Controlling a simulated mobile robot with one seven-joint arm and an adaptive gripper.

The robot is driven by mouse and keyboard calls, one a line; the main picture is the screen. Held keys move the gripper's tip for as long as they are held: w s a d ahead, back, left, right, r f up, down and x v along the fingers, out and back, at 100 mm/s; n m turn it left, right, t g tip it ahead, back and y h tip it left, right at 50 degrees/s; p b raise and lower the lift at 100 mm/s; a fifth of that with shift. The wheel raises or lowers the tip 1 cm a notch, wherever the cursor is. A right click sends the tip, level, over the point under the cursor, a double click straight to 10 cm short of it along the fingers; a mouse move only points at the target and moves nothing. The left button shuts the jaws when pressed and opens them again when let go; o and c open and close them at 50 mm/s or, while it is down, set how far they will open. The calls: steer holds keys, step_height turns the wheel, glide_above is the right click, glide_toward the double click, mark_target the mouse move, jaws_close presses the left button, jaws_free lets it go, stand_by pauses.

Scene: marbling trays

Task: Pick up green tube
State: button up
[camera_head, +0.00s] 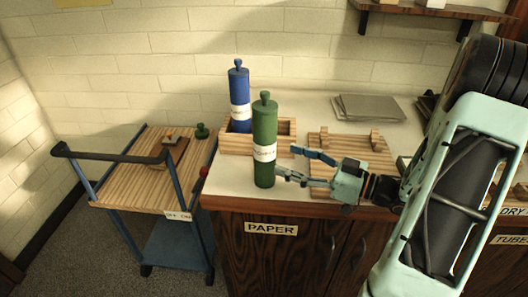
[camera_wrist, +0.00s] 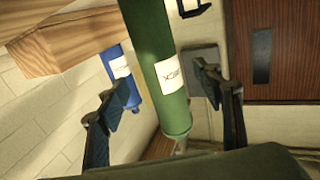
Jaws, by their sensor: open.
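The green tube (camera_head: 265,130) stands upright near the front edge of the white counter, with a white label around its middle and a knob on top. My gripper (camera_head: 285,162) is open just to the right of it, with its fingers pointing at the tube. In the wrist view the green tube (camera_wrist: 160,70) lies between the two spread fingers of my gripper (camera_wrist: 168,95). I cannot tell whether a finger touches it.
A wooden rack (camera_head: 285,146) sits behind the green tube. A slatted wooden board (camera_head: 350,150) lies behind my gripper. Grey sheets (camera_head: 368,107) lie at the back of the counter. A cart (camera_head: 130,192) with a blue frame stands at the left, below the counter top.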

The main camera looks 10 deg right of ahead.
mark_target(274, 154)
steer(key=x, duration=0.8)
steer(key=shift+d, duration=0.1)
steer(key=shift+r, duration=0.1)
steer(key=shift+c, duration=0.2)
steer(key=c, duration=1.3)
